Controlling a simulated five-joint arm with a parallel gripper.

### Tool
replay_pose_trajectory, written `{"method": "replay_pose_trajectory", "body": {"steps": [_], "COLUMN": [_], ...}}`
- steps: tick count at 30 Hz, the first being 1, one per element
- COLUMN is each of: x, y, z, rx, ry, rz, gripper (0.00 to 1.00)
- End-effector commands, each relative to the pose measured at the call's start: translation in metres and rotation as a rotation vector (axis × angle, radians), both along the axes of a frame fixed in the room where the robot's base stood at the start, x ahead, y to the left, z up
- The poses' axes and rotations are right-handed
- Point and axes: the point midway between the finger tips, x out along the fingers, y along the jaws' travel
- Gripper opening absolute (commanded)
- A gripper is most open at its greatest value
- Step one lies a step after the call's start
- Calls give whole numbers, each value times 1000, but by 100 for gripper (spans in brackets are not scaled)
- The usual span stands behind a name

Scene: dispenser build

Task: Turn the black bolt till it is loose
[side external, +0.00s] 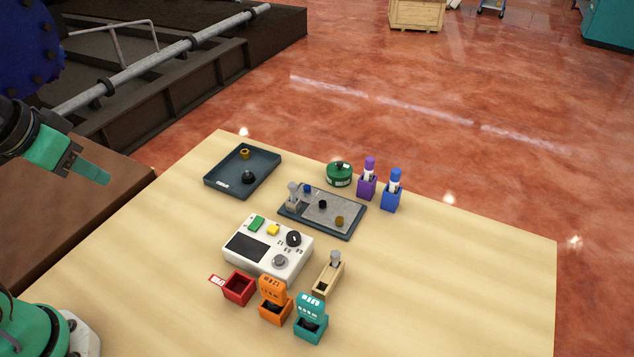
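A small black bolt (322,204) sits in the grey plate (318,227) near the middle of the table, between a blue bolt (307,188) and a brass bolt (339,220). Another black piece (249,177) lies in the dark tray (213,184) at the back left, so two black pieces are in view. My gripper (97,174) is at the left, raised and well away from the plate. It is seen from the side, so I cannot tell the gap between its fingers. Nothing shows in it.
A grey-handled tool (293,192) stands at the plate's left end. A green round tin (339,176), purple holder (367,185) and blue holder (391,198) stand behind. A white control box (246,263) and small red (239,289), orange and teal boxes are in front. The right side is clear.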

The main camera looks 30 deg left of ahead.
Motion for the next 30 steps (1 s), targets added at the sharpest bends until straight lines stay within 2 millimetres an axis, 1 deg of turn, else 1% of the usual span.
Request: {"method": "replay_pose_trajectory", "body": {"steps": [11, 17, 23, 30], "x": [0, 7, 27, 69], "y": [0, -2, -9, -24], "z": [0, 4, 14, 27], "rx": [0, 17, 73, 173], "ry": [0, 9, 40, 89], "rz": [-1, -41, -176, -436], "gripper": [37, 37, 37, 37]}}
